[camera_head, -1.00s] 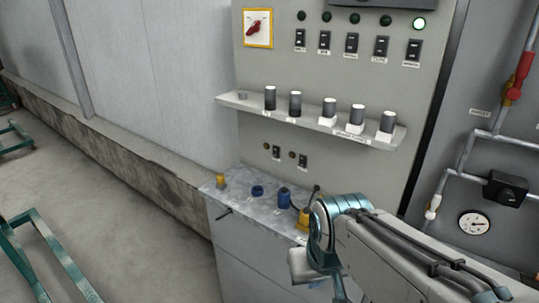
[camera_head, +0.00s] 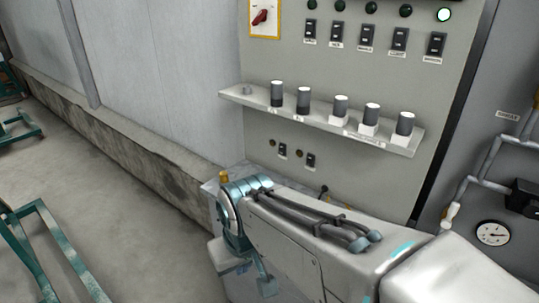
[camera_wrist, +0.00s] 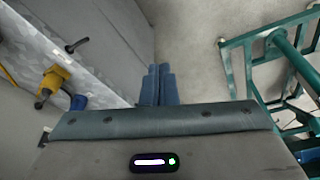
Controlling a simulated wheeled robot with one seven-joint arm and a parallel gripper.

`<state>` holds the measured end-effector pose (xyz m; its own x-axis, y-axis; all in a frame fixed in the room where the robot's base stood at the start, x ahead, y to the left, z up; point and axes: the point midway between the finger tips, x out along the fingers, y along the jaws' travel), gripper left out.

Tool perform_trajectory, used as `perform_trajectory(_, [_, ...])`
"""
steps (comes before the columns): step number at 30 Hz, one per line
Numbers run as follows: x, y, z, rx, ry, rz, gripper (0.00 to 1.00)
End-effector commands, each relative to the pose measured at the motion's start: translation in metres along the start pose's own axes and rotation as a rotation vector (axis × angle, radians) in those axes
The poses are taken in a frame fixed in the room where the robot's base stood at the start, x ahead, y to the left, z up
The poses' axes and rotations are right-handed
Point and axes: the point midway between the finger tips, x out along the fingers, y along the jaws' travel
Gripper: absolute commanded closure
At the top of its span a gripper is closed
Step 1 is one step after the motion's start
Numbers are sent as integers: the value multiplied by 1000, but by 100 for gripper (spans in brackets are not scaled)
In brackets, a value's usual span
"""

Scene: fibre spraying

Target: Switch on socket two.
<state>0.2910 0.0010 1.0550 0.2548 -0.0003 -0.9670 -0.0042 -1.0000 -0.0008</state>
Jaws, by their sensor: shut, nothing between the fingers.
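Two small dark switches, the left one (camera_head: 283,150) and the right one (camera_head: 311,160), sit on the grey panel below the shelf in the head view, each with a small round knob or lamp beside it. I cannot read which is socket two or their positions. My gripper (camera_wrist: 158,72) is shut and empty in the wrist view, over the floor beside the cabinet and apart from the switches. A yellow fitting (camera_wrist: 56,78) and a blue socket (camera_wrist: 78,102) stand on the cabinet top to its left. My arm hides most of that top in the head view.
The shelf (camera_head: 235,95) with several dark cylinders juts out above the switches. Larger switches (camera_head: 367,37) and a red rotary switch (camera_head: 261,17) are higher up. A black handle (camera_wrist: 77,46) sticks out from the cabinet. Green metal frames (camera_head: 50,245) stand on the floor at left.

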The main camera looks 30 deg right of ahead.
Motion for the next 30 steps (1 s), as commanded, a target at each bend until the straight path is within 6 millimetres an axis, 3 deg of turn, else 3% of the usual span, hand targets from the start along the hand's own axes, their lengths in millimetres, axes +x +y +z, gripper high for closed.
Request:
perform_trajectory(7, [2,3,-5,-5,-1,-3,100])
perform_trajectory(11, [10,17,-28,-30,1,-6,100])
perform_trajectory(14, [24,41,-56,-58,-1,14,100])
perform_trajectory(22, [70,133,-133,-184,-28,224,100])
perform_trajectory(26, [76,178,-166,-275,-46,387,100])
perform_trajectory(30, [64,215,-197,-373,-64,561,100])
